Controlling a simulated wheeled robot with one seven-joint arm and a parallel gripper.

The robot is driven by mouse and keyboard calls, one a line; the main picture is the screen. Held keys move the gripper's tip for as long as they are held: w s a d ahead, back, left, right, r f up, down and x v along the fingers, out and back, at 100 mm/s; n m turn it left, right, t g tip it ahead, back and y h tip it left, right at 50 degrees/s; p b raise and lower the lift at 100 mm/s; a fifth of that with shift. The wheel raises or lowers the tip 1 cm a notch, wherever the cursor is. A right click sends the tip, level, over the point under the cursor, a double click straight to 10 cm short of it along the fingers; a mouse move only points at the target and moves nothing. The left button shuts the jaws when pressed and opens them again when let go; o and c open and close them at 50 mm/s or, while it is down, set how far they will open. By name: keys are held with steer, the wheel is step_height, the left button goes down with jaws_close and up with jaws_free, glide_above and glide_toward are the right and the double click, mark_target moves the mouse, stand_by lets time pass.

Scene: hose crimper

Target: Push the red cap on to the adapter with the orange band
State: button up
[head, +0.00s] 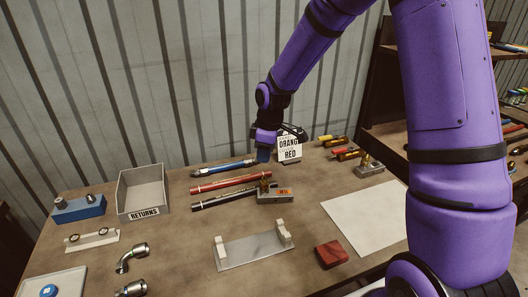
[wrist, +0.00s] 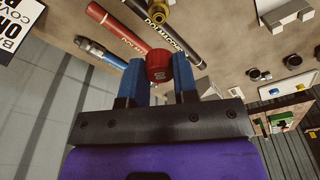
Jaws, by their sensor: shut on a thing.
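My gripper (head: 264,153) is above the back of the bench, beside the sign. In the wrist view its blue fingers (wrist: 160,78) are shut on a round red cap (wrist: 157,65), which shows between their tips. The cap is hidden in the head view. A brass adapter (head: 264,184) stands on a grey block with an orange plate (head: 285,192), in front of my gripper. A brass fitting (wrist: 158,10) shows beyond the cap at the top of the wrist view, apart from it. Another brass fitting (head: 367,160) stands on a block to the right. I cannot make out an orange band on either.
Blue (head: 222,168), red (head: 230,183) and black (head: 222,200) hoses lie left of the adapter. A sign reading ORANGE RED (head: 289,147) stands behind. A returns bin (head: 143,192), a grey cradle (head: 252,251), a red block (head: 331,253) and a white sheet (head: 367,218) surround the area.

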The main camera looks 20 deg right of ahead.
mark_target(264, 177)
steer(key=shift+f, duration=2.9)
steer(key=shift+f, duration=1.25)
steer(key=o, duration=1)
steer(key=shift+c, duration=0.2)
steer(key=r, duration=0.7)
steer(key=d+r, duration=0.1)
steer(key=r, duration=0.2)
steer(key=shift+s+d+r, duration=0.1)
steer(key=shift+s+r, duration=0.25)
